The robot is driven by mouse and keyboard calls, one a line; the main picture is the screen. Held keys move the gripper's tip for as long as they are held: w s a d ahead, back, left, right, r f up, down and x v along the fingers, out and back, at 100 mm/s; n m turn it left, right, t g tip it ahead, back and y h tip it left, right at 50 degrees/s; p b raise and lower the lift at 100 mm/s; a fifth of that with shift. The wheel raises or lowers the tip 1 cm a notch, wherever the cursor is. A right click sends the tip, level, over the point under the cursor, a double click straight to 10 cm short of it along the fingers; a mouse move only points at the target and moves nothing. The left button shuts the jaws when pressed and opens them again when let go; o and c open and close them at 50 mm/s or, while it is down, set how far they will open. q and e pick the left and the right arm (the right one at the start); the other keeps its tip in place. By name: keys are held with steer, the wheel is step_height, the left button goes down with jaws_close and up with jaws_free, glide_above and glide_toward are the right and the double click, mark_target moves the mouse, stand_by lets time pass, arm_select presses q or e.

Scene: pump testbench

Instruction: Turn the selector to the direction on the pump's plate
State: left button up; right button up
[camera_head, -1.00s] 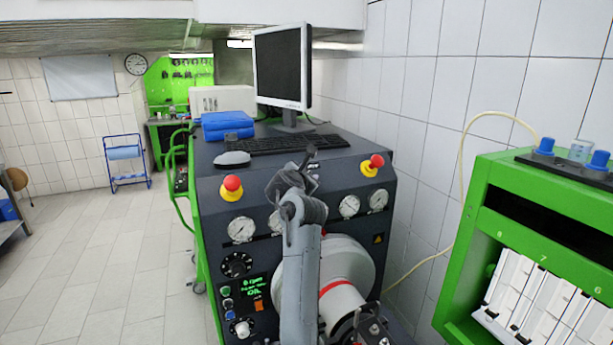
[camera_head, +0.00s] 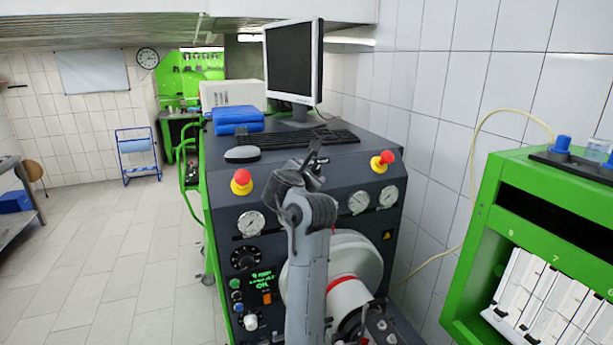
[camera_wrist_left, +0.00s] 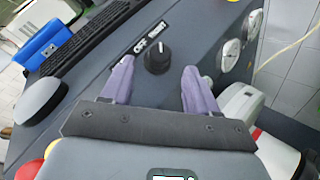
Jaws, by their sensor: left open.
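The selector (camera_wrist_left: 157,57) is a black knob with a white pointer line on the dark sloped panel, seen in the left wrist view. White labels beside it read "OFF" and what looks like "RIGHT". My left gripper (camera_wrist_left: 159,68) is open, with one finger on either side of the knob and a visible gap to each. In the head view, my left gripper (camera_head: 312,166) is over the top front panel and hides the knob. My right gripper is out of view. A readable direction plate on the pump cannot be made out.
Red-and-yellow emergency buttons (camera_head: 383,162) flank the gripper, with gauges (camera_head: 359,202) below. A green display (camera_head: 263,278) ends in "OK". The keyboard (camera_head: 300,140), mouse (camera_head: 242,154) and monitor (camera_head: 292,62) stand behind. A green cabinet (camera_head: 487,232) stands at right.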

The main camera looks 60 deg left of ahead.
arm_select(q)
steer(key=shift+p+v, duration=0.5)
steer(key=shift+v, duration=1.4)
steer(key=shift+d+r, duration=0.1)
